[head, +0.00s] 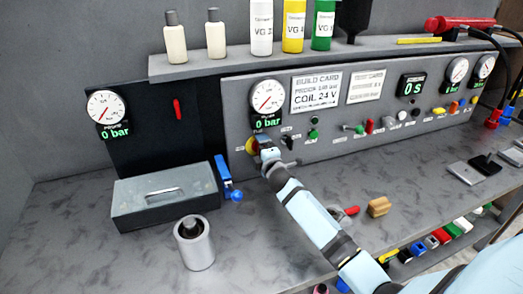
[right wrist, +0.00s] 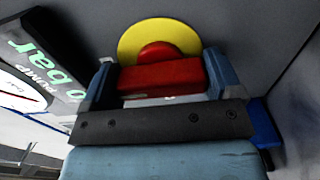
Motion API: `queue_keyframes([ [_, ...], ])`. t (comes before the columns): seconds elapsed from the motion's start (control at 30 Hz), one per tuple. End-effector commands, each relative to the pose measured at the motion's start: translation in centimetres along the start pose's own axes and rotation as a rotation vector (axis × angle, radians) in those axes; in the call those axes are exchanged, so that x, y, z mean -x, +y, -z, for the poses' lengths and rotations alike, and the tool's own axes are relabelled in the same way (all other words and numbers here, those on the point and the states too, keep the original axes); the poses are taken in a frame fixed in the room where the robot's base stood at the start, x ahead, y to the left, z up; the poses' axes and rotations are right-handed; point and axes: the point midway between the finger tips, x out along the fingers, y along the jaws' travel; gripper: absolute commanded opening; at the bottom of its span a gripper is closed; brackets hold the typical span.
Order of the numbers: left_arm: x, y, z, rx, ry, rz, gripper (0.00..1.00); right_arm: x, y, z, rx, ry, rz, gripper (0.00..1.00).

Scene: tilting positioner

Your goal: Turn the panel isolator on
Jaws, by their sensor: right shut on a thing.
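The panel isolator is a red handle (right wrist: 160,75) on a round yellow plate (right wrist: 140,38). In the head view the yellow plate (head: 251,146) shows at the left end of the grey control panel, below a gauge, partly hidden by my right gripper. My right gripper (head: 264,150) is at the isolator. In the right wrist view its two fingers (right wrist: 158,82) stand on either side of the red handle and are shut on it. The handle lies crosswise between the fingers. My left gripper is not in view.
The panel gauge (head: 267,96) reads 0 bar, as does the left gauge (head: 106,107). Small switches and knobs (head: 360,129) line the panel to the right. A grey box (head: 165,195), a blue-handled part (head: 224,178) and a metal cylinder (head: 195,245) stand on the bench. Bottles stand on the shelf (head: 200,64).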

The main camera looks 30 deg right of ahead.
Motion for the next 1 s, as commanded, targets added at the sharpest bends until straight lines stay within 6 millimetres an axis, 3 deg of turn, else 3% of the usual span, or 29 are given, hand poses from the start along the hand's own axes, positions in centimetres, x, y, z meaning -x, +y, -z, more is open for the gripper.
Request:
queue_keyframes([
  [0.13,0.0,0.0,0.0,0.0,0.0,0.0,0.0,0.0,0.1,0.0,-0.004,0.0,-0.001,0.61],
  [0.17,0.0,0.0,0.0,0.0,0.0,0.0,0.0,0.0,0.1,0.0,-0.004,0.0,-0.001,0.9],
  [0.2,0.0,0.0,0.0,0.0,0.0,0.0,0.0,0.0,0.1,0.0,-0.004,0.0,-0.001,0.99],
  [0.57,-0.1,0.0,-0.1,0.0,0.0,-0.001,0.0,0.9,-0.1,0.0,-0.001,0.0,0.001,1.0],
  [1.0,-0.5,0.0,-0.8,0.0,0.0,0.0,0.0,10.2,-0.2,0.0,-0.002,0.001,0.001,1.0],
])
